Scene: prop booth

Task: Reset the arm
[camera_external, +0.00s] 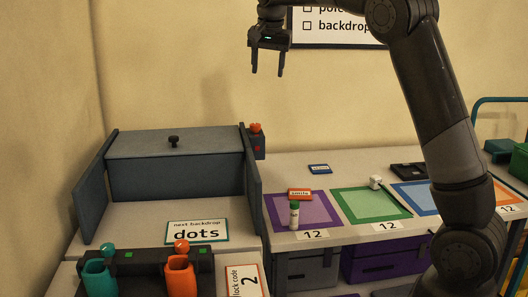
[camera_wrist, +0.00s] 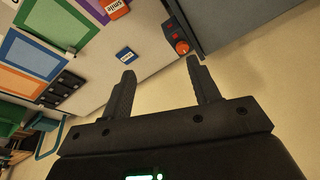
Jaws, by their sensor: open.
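My gripper (camera_external: 267,62) is raised high in front of the beige wall, above the back of the table, with its two fingers pointing down. In the camera_wrist view my gripper (camera_wrist: 158,85) shows its two dark fingers apart with nothing between them. It touches nothing. My arm rises from the lower right of the camera_external view and bends over at the top.
A grey booth (camera_external: 178,145) with a red knob beside it stands at left. Teal (camera_external: 98,277) and orange (camera_external: 180,277) holders are in front.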

